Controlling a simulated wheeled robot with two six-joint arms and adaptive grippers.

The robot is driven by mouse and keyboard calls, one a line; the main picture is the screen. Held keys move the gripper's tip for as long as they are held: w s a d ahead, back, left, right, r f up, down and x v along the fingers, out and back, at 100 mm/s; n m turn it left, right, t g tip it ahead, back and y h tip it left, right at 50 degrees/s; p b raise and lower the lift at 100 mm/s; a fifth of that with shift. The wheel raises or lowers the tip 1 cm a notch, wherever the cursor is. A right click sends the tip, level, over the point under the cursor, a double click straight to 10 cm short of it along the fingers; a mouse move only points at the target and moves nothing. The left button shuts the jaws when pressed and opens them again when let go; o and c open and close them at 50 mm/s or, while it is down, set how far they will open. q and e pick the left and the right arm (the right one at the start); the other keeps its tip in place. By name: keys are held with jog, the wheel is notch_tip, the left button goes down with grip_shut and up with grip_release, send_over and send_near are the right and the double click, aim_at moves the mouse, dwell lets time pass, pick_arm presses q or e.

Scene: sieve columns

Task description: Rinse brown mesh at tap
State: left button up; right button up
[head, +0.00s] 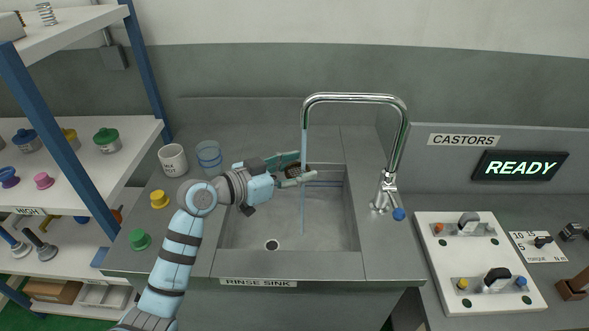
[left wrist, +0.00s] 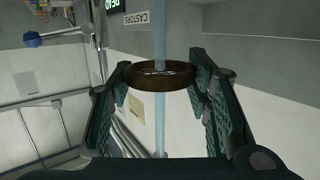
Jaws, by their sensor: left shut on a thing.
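My left gripper (head: 290,172) reaches in from the left over the sink basin and is shut on the brown mesh (head: 293,171). In the left wrist view the brown mesh (left wrist: 162,76) is a round ring held between both fingertips of the left gripper (left wrist: 160,82). The chrome tap (head: 352,98) arches over the basin. A thin blue stream of water (head: 303,210) falls from its spout, passing at the mesh. In the left wrist view the stream (left wrist: 160,35) lines up with the ring. My right gripper is not in view.
The rinse sink (head: 340,230) lies below the gripper, with a drain at its front left. A white mug (head: 173,160), a clear glass (head: 209,155), a yellow knob (head: 159,199) and a green knob (head: 139,239) stand on the left counter. A white switch panel (head: 470,265) lies at right.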

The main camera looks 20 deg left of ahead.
pick_arm(q)
jog(key=shift+d, duration=0.3)
jog(key=shift+a, duration=0.65)
jog(key=shift+d, duration=0.65)
